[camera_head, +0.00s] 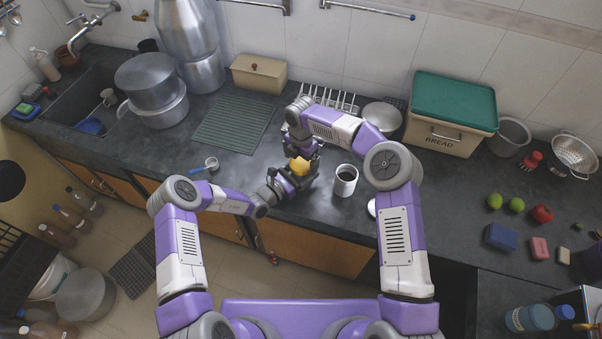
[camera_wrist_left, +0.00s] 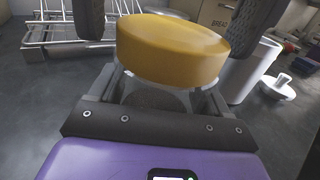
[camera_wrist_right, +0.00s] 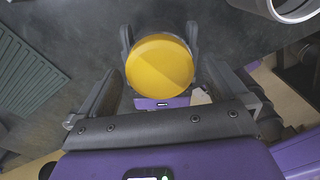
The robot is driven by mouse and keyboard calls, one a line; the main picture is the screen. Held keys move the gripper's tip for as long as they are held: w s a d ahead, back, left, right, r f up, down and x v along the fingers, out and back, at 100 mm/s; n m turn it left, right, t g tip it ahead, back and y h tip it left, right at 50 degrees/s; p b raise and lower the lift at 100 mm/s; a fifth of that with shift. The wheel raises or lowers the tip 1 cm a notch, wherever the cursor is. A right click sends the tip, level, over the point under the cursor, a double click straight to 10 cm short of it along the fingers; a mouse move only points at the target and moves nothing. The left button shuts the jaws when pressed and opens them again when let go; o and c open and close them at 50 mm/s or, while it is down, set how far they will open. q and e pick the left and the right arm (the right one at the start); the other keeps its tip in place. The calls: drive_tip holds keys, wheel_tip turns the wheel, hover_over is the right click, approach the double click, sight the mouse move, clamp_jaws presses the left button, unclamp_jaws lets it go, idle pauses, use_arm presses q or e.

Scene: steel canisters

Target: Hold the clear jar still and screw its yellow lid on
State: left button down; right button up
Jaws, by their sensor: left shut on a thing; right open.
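The yellow lid (camera_head: 299,166) sits at the top of the clear jar (camera_wrist_left: 155,98), over its mouth; I cannot tell how tightly it is seated. The lid fills the upper middle of the left wrist view (camera_wrist_left: 172,50) and shows from above in the right wrist view (camera_wrist_right: 160,62). My left gripper (camera_head: 291,181) is shut on the jar below the lid. My right gripper (camera_head: 300,147) is above, open, with its dark fingers spread on either side of the lid and apart from it. Most of the jar is hidden by the lid and the grippers.
A white canister (camera_head: 345,180) stands close to the right of the grippers. A wire rack (camera_head: 328,98) and a metal bowl (camera_head: 382,116) are behind. A green ribbed mat (camera_head: 234,124) lies to the left. The counter's front edge is near.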

drive_tip(key=shift+f, duration=0.8)
drive_tip(key=shift+c, duration=0.3)
drive_tip(key=c, duration=1)
drive_tip(key=m, duration=0.3)
drive_tip(key=shift+m, duration=0.4)
drive_tip(key=shift+o, duration=0.4)
drive_tip(key=m, duration=0.5)
drive_tip(key=o, duration=1)
